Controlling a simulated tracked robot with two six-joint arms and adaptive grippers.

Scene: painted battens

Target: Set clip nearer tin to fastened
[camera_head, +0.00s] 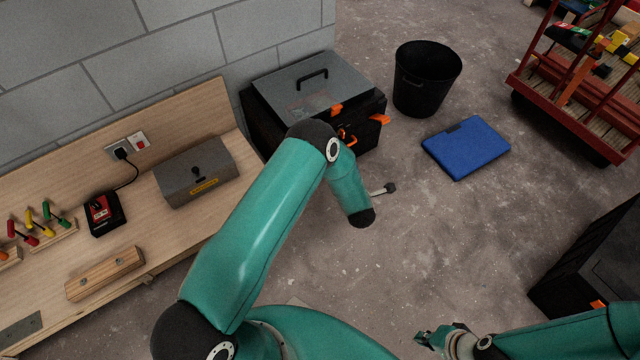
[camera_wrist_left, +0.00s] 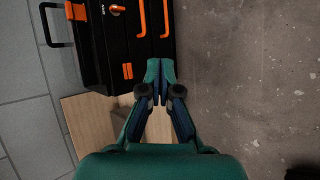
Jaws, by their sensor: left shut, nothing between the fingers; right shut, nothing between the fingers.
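A black tool chest (camera_head: 258,112) with a grey lid stands on the floor beside the bench. One orange clip (camera_head: 380,119) juts out at its right front corner. Another small orange clip (camera_wrist_left: 127,70) shows on its bench-side part in the left wrist view; whether it is fastened cannot be told. A grey tin (camera_head: 197,172) with a yellow label sits on the bench. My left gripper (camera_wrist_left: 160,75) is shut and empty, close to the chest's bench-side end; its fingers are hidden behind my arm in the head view. My right gripper (camera_head: 428,338) is shut and empty, low over the floor.
The wooden bench (camera_head: 215,108) holds a charger (camera_head: 104,213), a batten (camera_head: 104,274) and coloured tools. A black bucket (camera_head: 425,78), a blue case (camera_head: 466,147) and a red cart (camera_head: 575,125) stand to the right. The middle floor is mostly clear.

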